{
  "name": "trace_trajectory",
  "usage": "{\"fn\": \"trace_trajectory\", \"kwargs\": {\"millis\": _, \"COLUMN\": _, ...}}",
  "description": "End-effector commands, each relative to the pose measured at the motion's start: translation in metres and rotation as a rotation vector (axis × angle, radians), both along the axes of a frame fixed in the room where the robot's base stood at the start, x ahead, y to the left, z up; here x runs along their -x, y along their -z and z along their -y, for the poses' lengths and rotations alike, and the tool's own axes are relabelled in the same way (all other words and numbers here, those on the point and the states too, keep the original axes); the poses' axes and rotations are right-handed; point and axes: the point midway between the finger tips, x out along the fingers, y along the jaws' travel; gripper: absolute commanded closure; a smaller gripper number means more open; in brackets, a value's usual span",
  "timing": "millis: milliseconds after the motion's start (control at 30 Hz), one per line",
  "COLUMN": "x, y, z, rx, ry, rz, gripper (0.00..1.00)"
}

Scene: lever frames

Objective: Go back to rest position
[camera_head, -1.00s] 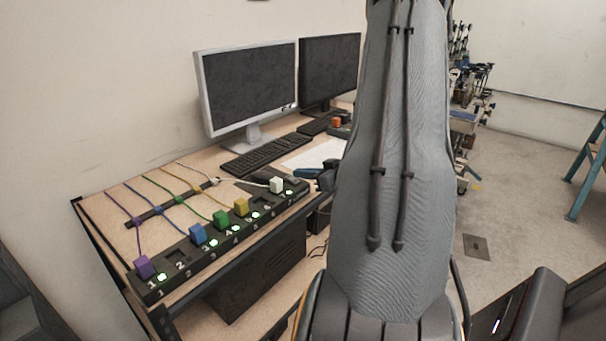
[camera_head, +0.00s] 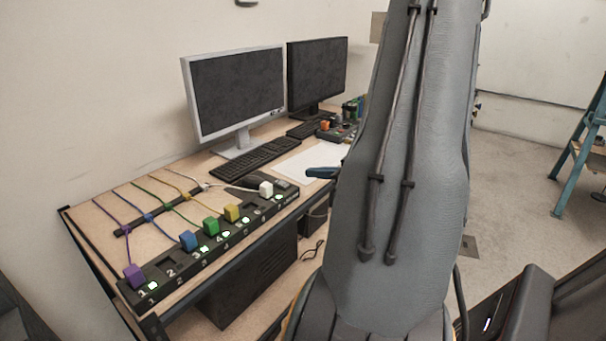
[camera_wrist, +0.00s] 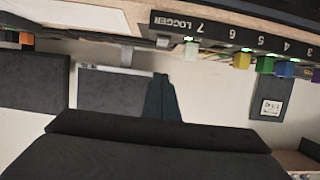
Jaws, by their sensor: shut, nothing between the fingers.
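My gripper (camera_head: 322,173) shows its dark teal fingers just left of my grey arm in the head view; the rest of it is hidden behind the arm. The fingers also show in the wrist view (camera_wrist: 160,98), close together and holding nothing. They appear above the desk, near the white paper and apart from the black numbered panel (camera_head: 215,245). The panel carries purple (camera_head: 134,275), blue (camera_head: 188,240), green (camera_head: 211,226), yellow (camera_head: 232,212) and white (camera_head: 266,188) plugs with green lights. The wrist view is upside down.
Two monitors (camera_head: 238,92) (camera_head: 318,75), a keyboard (camera_head: 240,160) and white paper (camera_head: 297,163) stand or lie on the desk (camera_head: 95,228). A control box (camera_head: 338,131) lies at the desk's far end. A blue ladder (camera_head: 580,150) stands right, with open floor (camera_head: 515,185) before it.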

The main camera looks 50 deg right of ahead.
Motion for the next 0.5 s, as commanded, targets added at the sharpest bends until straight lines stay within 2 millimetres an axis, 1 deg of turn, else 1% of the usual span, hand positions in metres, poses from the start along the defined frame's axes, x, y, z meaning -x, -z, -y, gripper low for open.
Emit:
{"fn": "trace_trajectory", "kwargs": {"millis": 33, "x": 0.0056, "y": -0.0001, "z": 0.0017, "rx": 0.001, "ry": 0.003, "rz": 0.001, "gripper": 1.00}}
{"fn": "trace_trajectory", "kwargs": {"millis": 200, "x": 0.0139, "y": -0.0018, "z": 0.0019, "rx": 0.000, "ry": 0.001, "rz": 0.001, "gripper": 1.00}}
{"fn": "trace_trajectory", "kwargs": {"millis": 500, "x": 0.0145, "y": -0.0022, "z": 0.0016, "rx": 0.000, "ry": 0.000, "rz": 0.000, "gripper": 1.00}}
